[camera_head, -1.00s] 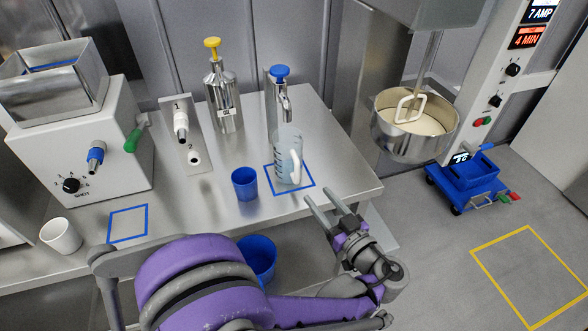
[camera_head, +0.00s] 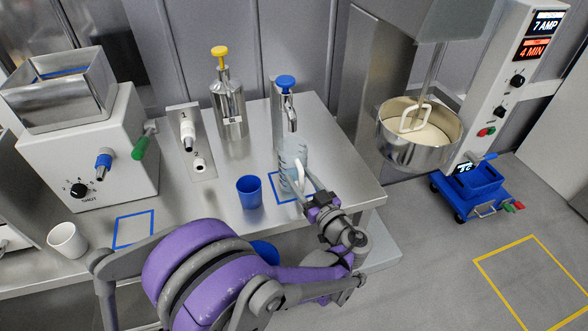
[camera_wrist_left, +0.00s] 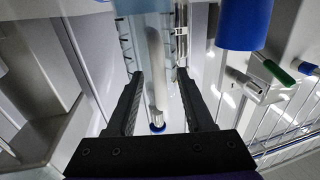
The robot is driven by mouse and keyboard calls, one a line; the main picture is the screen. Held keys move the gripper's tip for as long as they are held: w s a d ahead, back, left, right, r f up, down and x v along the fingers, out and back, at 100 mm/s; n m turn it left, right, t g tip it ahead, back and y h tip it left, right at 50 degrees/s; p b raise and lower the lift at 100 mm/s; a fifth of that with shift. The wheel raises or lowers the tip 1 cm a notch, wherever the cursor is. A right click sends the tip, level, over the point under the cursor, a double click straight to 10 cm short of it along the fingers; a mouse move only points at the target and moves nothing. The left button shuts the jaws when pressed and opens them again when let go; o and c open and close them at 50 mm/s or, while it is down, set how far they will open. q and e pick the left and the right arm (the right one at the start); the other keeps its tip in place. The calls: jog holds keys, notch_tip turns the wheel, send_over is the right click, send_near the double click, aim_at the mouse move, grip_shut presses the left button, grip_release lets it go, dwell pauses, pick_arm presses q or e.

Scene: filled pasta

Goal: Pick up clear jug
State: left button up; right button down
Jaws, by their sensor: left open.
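The clear jug (camera_head: 286,158), a see-through pitcher with measuring marks and a pale handle, stands upright on the steel table, on a blue-outlined square (camera_head: 276,192) under the blue-topped dispenser (camera_head: 287,84). My left gripper (camera_head: 301,173) is open at the jug's handle side, its fingers partly covering the handle. In the left wrist view the pale handle (camera_wrist_left: 157,62) runs between the two open fingers (camera_wrist_left: 160,78), with the jug's marked wall beyond it. I cannot tell whether either finger touches it. My right gripper is not in view.
A blue cup (camera_head: 249,192) stands close left of the jug; it also shows in the left wrist view (camera_wrist_left: 243,22). A yellow-topped dispenser (camera_head: 228,105) stands behind. A mixer bowl (camera_head: 415,150) hangs right of the table. A white cup (camera_head: 67,240) stands far left.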

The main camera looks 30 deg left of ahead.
pick_arm(q)
jog(key=shift+c, duration=0.3)
grip_shut()
dwell(1.1)
